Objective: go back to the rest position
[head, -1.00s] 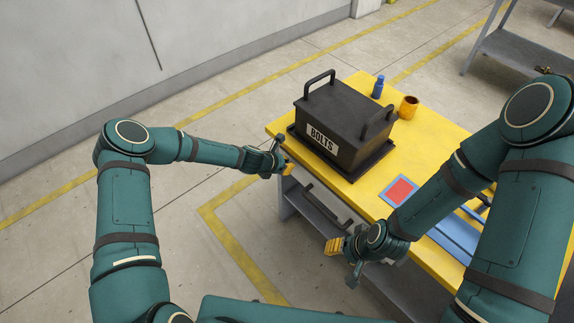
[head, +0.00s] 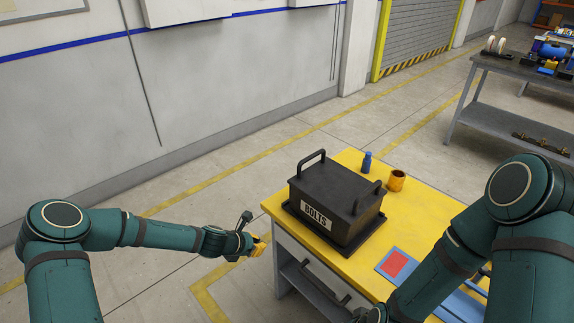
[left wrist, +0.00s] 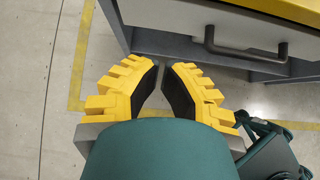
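My left gripper (head: 262,244) is beside the near left edge of the yellow-topped workbench (head: 285,255), out over the floor and clear of the black BOLTS box (head: 322,185). In the left wrist view, the left gripper (left wrist: 161,66) has two yellow fingers with black pads. The pads stand apart, with a narrow gap at the tips, and nothing is between them. My right arm (head: 440,270) comes in from the right over the near right part of the bench. Its gripper is below the bottom edge of the head view.
On the bench are a blue bottle (head: 367,163), an orange mug (head: 396,181) and a blue panel with a red square (head: 395,263). A drawer handle (left wrist: 245,48) is close to the left fingers. Open floor (head: 170,275) lies left of the bench.

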